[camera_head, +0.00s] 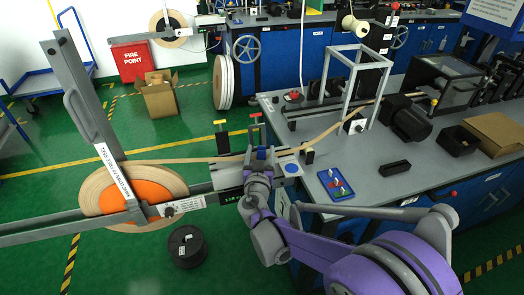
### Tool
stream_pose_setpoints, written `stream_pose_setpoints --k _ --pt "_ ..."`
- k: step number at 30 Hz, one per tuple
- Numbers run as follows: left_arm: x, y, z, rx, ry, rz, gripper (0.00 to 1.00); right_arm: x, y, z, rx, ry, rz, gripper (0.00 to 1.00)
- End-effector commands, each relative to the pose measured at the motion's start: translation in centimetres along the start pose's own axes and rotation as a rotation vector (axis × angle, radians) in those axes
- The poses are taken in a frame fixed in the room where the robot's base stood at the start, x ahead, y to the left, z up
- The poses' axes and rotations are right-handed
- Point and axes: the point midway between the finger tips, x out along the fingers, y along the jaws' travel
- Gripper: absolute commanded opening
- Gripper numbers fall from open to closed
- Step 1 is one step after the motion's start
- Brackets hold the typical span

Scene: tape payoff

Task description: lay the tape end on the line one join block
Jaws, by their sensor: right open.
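A wide roll of tan tape (90,190) with an orange core hangs on the grey payoff arm at left. A tan strip (190,161) runs from its top to the grey splice unit (229,174), which seems to hold the join block; I cannot tell line one's block apart. Another tan strip (325,131) rises from the unit's right side to the bench frame. My purple right arm reaches in from the lower right. Its gripper (261,154) is open at the unit, near the strip. The gripper hides the tape there, so I cannot see the tape end or any contact. My left gripper is out of view.
A grey bench (395,182) at right carries a blue tray (336,184), a black motor (406,119) and a grey upright frame (357,57). A black spool (188,247) and a cardboard box (160,97) stand on the green floor. Open floor lies at lower left.

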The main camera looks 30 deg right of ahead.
Motion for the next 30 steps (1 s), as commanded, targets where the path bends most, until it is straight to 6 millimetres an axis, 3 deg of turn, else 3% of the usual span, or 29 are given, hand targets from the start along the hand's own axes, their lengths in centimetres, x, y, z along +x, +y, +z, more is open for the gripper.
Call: stream_pose_setpoints --k 9,15,30 --pt "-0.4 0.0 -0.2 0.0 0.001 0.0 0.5 -6.3 0.1 -0.1 0.001 0.001 0.0 0.71" --pt "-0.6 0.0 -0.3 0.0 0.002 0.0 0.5 -9.2 0.2 -0.1 0.001 0.001 0.003 0.71" --pt "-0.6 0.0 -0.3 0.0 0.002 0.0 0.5 -10.1 0.3 0.0 0.001 0.002 0.006 0.71"
